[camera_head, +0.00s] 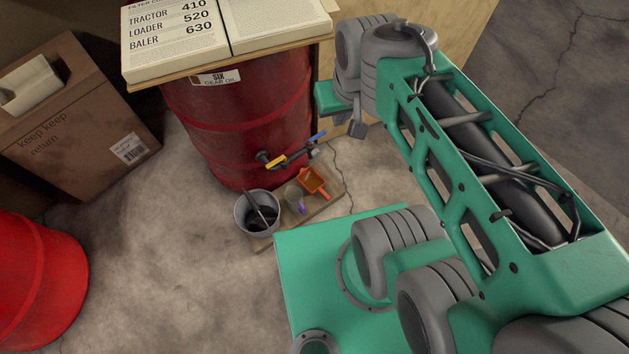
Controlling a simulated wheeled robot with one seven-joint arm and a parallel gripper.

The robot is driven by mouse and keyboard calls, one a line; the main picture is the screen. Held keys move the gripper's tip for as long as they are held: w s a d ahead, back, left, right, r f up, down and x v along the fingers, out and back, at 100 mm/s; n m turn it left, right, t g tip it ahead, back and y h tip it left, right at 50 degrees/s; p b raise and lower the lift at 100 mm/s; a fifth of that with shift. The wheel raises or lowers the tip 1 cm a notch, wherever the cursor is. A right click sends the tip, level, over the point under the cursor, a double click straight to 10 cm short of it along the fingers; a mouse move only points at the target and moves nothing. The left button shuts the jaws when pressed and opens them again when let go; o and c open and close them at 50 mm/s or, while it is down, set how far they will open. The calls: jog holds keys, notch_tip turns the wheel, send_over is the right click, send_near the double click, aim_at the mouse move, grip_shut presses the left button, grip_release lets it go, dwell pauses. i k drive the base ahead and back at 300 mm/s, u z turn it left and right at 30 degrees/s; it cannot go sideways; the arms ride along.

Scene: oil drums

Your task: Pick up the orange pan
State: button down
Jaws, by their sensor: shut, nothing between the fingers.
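The orange pan (312,183) is a small, square-sided pan with a short handle pointing down and right. It rests on a low wooden board (325,205) on the floor, in front of a dark red drum (240,125). My gripper (357,130) shows small and partly, at the end of my arm right of the drum. It is shut and empty, above and right of the pan and apart from it. Part of my gripper is hidden behind my own wrist.
A grey bucket (257,213) holding dark items and a small round jar (293,196) stand left of the pan. Taps with yellow (278,162) and blue (318,137) handles jut from the drum above. A cardboard box (75,120) and a bright red drum (38,285) stand left.

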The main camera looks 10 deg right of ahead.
aim_at(311, 180)
jog(key=u, duration=4.15)
jog(key=k, duration=1)
jog(key=z, duration=1.05)
